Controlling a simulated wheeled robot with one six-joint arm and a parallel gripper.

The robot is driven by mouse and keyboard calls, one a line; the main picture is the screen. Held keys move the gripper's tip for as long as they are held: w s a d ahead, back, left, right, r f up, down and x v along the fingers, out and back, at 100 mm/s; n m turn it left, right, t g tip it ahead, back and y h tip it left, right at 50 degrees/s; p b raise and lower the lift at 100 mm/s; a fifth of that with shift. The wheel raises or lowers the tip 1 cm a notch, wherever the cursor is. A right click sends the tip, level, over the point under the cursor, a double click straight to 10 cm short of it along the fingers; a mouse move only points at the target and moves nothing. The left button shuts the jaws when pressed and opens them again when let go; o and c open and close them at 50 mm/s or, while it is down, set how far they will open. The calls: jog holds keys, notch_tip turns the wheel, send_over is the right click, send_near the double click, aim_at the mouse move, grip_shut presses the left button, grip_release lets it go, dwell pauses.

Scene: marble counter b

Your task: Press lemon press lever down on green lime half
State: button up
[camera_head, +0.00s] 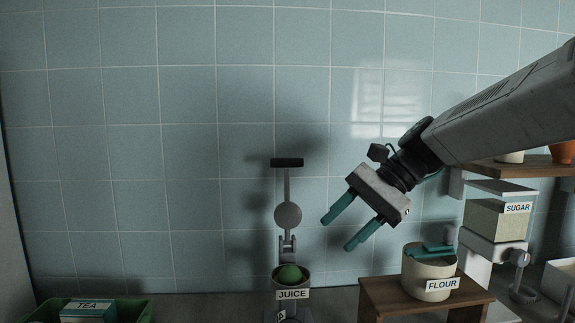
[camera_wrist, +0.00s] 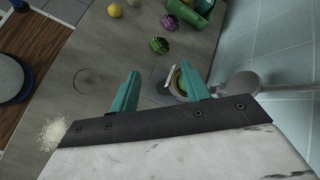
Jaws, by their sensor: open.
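The lemon press (camera_head: 288,215) stands against the tiled wall, its lever raised upright with a dark bar handle (camera_head: 287,162) on top. The green lime half (camera_head: 289,273) sits dome up at the press, above the cup labelled JUICE (camera_head: 292,295). My gripper (camera_head: 336,235) is open and empty, to the right of the lever and above the lime's height, fingers pointing down and left. In the wrist view the lime (camera_wrist: 184,80) shows beside my right finger, which partly covers it and the cup. Part of the grey press (camera_wrist: 241,84) shows to the right.
A FLOUR container (camera_head: 430,275) stands on a small wooden stand (camera_head: 385,296) below my gripper. A SUGAR box (camera_head: 495,220) is at right. A green crate with a TEA box (camera_head: 85,309) is at lower left. A white pile (camera_wrist: 52,134) lies on the counter.

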aim_at(288, 166)
jog(key=w+a+r+m+y, duration=0.1)
jog(key=w+r+m+y, duration=0.3)
jog(key=w, duration=0.6)
jog(key=w+r+m+y, duration=0.3)
jog(key=w+m+y, duration=0.15)
jog(key=w, duration=0.65)
jog(key=shift+n+t, duration=0.3)
jog(key=shift+n, duration=0.05)
jog(key=a, duration=0.7)
jog(key=shift+a+r, duration=0.1)
jog(key=shift+r, duration=0.05)
jog(key=shift+s, duration=0.1)
jog(key=shift+c, duration=0.4)
grip_shut()
